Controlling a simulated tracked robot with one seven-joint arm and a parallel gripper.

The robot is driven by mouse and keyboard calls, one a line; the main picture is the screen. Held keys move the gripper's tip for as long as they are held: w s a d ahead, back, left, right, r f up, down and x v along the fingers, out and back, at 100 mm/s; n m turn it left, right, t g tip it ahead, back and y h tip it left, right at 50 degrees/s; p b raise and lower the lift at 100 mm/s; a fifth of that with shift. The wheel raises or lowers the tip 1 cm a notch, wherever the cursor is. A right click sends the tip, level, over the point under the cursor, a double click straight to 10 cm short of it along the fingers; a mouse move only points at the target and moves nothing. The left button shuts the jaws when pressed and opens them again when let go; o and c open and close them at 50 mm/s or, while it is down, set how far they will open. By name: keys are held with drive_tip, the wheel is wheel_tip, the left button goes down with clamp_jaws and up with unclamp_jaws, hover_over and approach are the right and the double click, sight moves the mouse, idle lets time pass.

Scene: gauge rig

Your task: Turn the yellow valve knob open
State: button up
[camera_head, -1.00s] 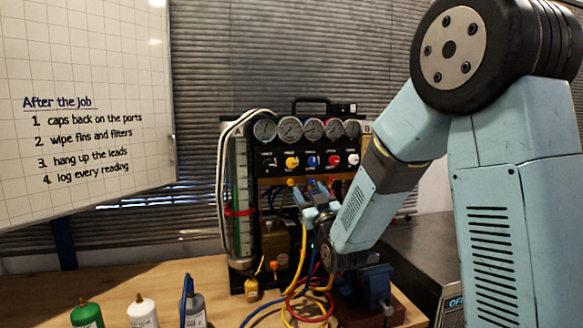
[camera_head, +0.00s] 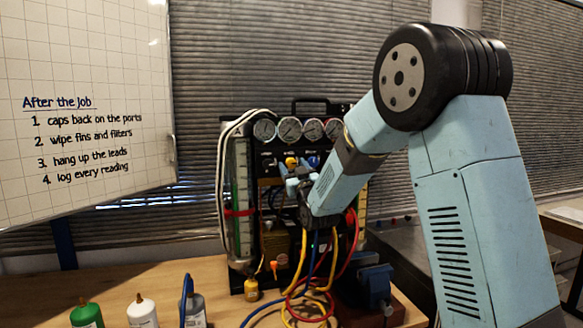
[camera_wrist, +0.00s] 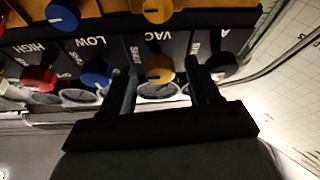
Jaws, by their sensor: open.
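The yellow valve knob (camera_head: 291,162) is on the front panel of the gauge rig (camera_head: 283,143), in the row below the gauges. In the wrist view the panel is upside down, and the yellow knob (camera_wrist: 160,71) shows beside the VAC label. My gripper (camera_wrist: 163,66) is open, with one dark finger on each side of this knob and a gap to each. It is not clear how deep the fingers reach around it. In the head view my gripper (camera_head: 292,184) is just below and in front of the knob, and my arm hides the panel's right side.
A blue knob (camera_wrist: 96,73) and a red knob (camera_wrist: 38,78) sit in the same row as the yellow one. A black knob (camera_wrist: 222,66) is close on the other side. Yellow, blue and red hoses (camera_head: 325,262) hang below. Bottles stand on the bench at front left.

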drive_tip(key=shift+w+a+r, duration=0.15)
drive_tip(key=shift+w+r, duration=0.05)
drive_tip(key=shift+w, duration=0.3)
drive_tip(key=shift+c, duration=0.4)
drive_tip(key=c, duration=0.9)
drive_tip(key=shift+a, duration=0.1)
drive_tip(key=shift+c, duration=0.3)
